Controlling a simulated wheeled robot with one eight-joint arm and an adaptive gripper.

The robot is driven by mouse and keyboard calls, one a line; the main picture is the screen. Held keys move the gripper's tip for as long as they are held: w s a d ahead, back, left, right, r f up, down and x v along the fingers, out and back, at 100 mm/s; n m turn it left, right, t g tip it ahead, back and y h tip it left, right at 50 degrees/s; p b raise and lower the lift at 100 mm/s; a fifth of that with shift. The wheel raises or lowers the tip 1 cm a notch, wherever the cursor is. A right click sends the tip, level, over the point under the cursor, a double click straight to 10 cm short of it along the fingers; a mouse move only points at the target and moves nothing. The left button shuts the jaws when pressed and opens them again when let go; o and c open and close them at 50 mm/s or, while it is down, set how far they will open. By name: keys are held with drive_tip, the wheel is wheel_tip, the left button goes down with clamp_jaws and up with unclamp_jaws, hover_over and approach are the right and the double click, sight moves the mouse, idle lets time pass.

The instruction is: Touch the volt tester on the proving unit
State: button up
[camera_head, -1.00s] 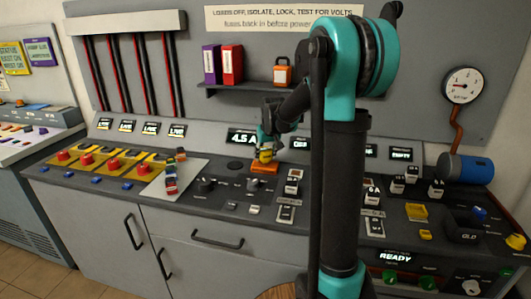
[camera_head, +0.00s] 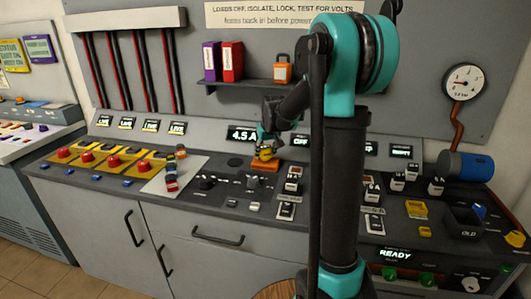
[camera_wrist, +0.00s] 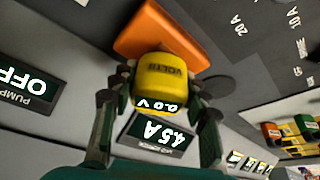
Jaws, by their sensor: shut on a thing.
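The yellow volt tester (camera_wrist: 163,82), marked VOLTS with a lit 0.0 V display, is between the fingers of my gripper (camera_wrist: 160,98). My gripper is shut on it. In the head view the tester (camera_head: 266,153) is just above the orange proving unit (camera_head: 264,166) on the sloping desk, below the 4.5 A display. In the wrist view the proving unit (camera_wrist: 155,30) is directly behind the tester, which overlaps it. I cannot tell whether the two touch. My gripper (camera_head: 265,146) is partly hidden by its small size in the head view.
The 4.5 A display (camera_head: 242,134) stands behind the proving unit. White switches (camera_head: 291,187) are to its right and a black knob (camera_head: 206,183) to its left. A shelf (camera_head: 250,84) with binders and an orange padlock-like item is above.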

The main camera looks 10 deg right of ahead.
drive_tip(key=shift+f, duration=0.4)
idle(1.1)
drive_tip(key=shift+r, duration=3.55)
